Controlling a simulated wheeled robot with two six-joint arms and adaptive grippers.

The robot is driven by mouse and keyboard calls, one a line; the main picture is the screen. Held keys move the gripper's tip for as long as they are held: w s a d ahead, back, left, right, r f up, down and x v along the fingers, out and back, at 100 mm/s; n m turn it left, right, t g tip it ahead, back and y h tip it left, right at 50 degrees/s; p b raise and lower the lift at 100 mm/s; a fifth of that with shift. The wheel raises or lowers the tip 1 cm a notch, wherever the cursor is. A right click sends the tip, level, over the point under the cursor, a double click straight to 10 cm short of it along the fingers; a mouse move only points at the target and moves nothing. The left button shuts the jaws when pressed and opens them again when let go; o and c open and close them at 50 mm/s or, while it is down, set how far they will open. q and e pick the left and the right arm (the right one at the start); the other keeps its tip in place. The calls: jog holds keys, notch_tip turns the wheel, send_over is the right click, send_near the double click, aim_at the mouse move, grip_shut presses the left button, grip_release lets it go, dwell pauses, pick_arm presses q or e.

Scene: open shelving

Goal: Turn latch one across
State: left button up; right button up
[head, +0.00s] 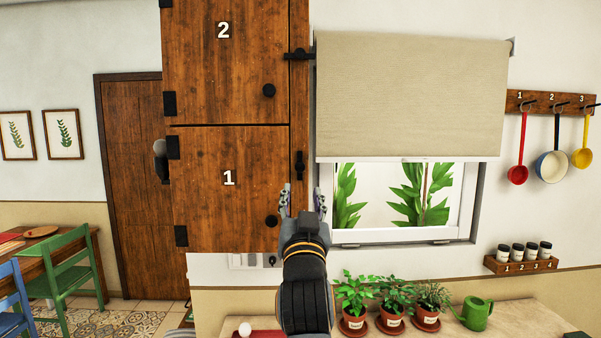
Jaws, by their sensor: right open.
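Cabinet door 1 (228,205) is brown wood with a white "1" and a round black knob (271,221) at its lower right. Latch one (300,166) is a small black bar on the frame strip to the right of this door, standing upright. Latch two (299,54), beside the door marked "2" (226,65), lies level across the strip. My right gripper (302,198) is open and empty, pointing up just below latch one, its fingertips either side of the strip in the picture. Whether it touches anything is unclear. My left gripper is not in view.
A window with a beige blind (412,95) is right of the cabinet. Potted plants (391,318) and a green watering can (475,313) stand on the counter below. Ladles and a pan hang from a rack (552,103) at right; a jar shelf (520,266) is below.

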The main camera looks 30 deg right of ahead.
aim_at(300, 169)
jog(key=p+x, duration=0.5)
jog(key=x, duration=0.5)
jog(key=shift+s, duration=0.1)
jog(key=shift+w, duration=0.35)
jog(key=shift+d, duration=0.1)
jog(key=c, duration=0.3)
grip_shut()
